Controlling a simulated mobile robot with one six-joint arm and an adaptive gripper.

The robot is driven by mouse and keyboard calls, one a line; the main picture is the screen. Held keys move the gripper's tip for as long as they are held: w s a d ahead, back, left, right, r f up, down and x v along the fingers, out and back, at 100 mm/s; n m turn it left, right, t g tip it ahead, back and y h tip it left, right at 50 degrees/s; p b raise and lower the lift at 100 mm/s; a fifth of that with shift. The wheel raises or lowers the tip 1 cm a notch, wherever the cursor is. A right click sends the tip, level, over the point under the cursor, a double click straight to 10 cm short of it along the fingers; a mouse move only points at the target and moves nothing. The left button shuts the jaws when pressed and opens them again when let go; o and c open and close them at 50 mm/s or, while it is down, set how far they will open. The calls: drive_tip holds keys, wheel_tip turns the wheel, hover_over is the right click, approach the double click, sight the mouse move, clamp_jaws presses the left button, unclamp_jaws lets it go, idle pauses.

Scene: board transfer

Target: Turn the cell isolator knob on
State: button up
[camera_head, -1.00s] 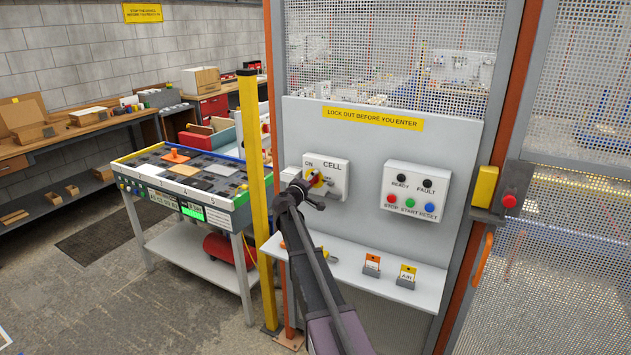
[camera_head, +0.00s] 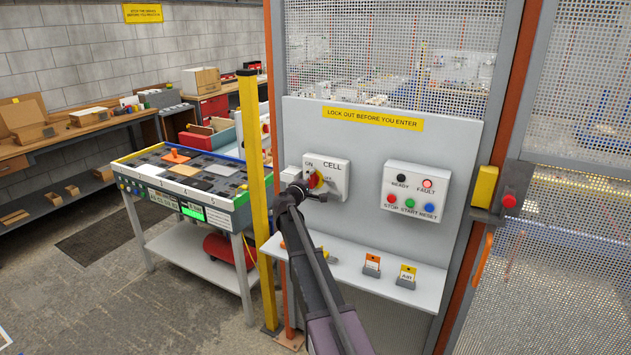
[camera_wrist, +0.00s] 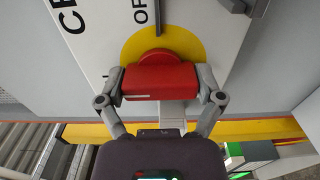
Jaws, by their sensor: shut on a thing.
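The cell isolator knob (camera_head: 316,180) is a red handle on a yellow disc, on a white box (camera_head: 340,178) marked ON, OFF and CELL. In the wrist view the red knob (camera_wrist: 160,80) lies between my two grey fingers, one touching each end. My gripper (camera_wrist: 160,84) is shut on it. In the head view my gripper (camera_head: 306,190) is at the box's lower left and partly covers the knob. In the wrist view the OFF lettering shows just beyond the yellow disc; ON is out of that view.
A second box (camera_head: 415,190) carries READY and FAULT lamps and STOP, START and RESET buttons; FAULT glows red. A shelf (camera_head: 345,262) below holds tags in stands. A yellow post (camera_head: 254,200) stands close on the left. A red button (camera_head: 509,201) is at the right.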

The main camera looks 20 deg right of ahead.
drive_tip(key=shift+s+a+f, duration=0.1)
drive_tip(key=shift+a, duration=0.15)
drive_tip(key=o, duration=0.9)
drive_tip(key=shift+c, duration=0.2)
drive_tip(key=shift+a, duration=0.1)
drive_tip(key=shift+d, duration=0.2)
drive_tip(key=shift+a, duration=0.15)
drive_tip(key=v, duration=1.1)
drive_tip(key=shift+s+a, duration=0.25)
drive_tip(key=shift+s, duration=0.05)
